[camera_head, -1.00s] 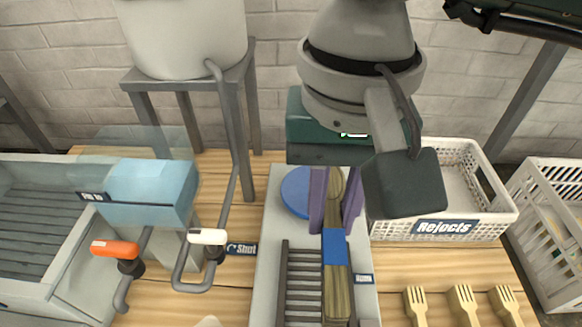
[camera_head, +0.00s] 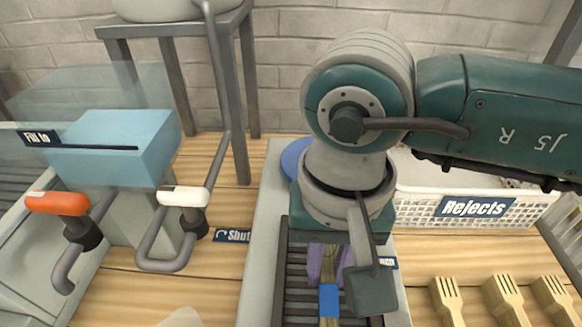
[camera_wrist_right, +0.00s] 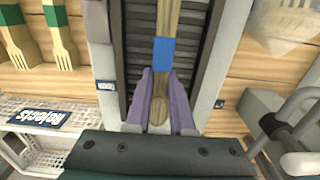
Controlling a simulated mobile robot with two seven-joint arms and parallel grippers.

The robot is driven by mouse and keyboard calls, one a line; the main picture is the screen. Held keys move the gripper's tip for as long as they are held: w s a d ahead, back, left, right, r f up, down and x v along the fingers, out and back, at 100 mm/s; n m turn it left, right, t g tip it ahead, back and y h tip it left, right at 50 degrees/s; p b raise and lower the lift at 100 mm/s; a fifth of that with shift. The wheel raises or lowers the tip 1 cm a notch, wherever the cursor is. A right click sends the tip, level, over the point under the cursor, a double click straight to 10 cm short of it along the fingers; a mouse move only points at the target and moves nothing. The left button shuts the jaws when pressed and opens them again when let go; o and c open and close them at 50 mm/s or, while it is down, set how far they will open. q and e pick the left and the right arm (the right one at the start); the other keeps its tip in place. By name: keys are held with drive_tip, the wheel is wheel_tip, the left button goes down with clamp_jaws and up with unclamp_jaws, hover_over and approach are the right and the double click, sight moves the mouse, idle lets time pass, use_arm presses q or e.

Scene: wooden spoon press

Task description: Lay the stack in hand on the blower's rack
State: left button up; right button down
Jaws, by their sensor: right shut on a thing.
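The stack is a bundle of wooden spoons with a blue band (camera_head: 329,300); it also shows in the wrist view (camera_wrist_right: 163,50). My right gripper (camera_head: 328,272) has purple fingers, shut on the stack near its spoon-bowl end (camera_wrist_right: 157,112). The stack lies lengthwise over the dark slatted rack (camera_head: 296,282) of the blower, roughly along its middle. The rack shows on both sides of the stack in the wrist view (camera_wrist_right: 205,35). I cannot tell whether the stack touches the slats. My arm hides the rack's far end in the head view. My left gripper is not in view.
A blue disc (camera_head: 294,157) sits at the back of the pale blower base (camera_head: 262,205). The white Rejects basket (camera_head: 420,216) stands behind right, wooden forks (camera_head: 505,297) at front right. Left are a white-handled lever (camera_head: 183,197), an orange-handled lever (camera_head: 57,204) and a blue box (camera_head: 118,148).

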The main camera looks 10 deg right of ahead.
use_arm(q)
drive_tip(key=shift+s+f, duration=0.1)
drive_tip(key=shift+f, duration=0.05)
use_arm(e)
drive_tip(key=shift+f, duration=0.25)
drive_tip(key=shift+f, duration=0.1)
drive_tip(key=c, duration=1.2)
unclamp_jaws()
drive_tip(key=shift+f, duration=0.1)
drive_tip(key=shift+c, duration=0.2)
drive_tip(key=o, duration=0.5)
drive_tip(key=shift+c, duration=0.2)
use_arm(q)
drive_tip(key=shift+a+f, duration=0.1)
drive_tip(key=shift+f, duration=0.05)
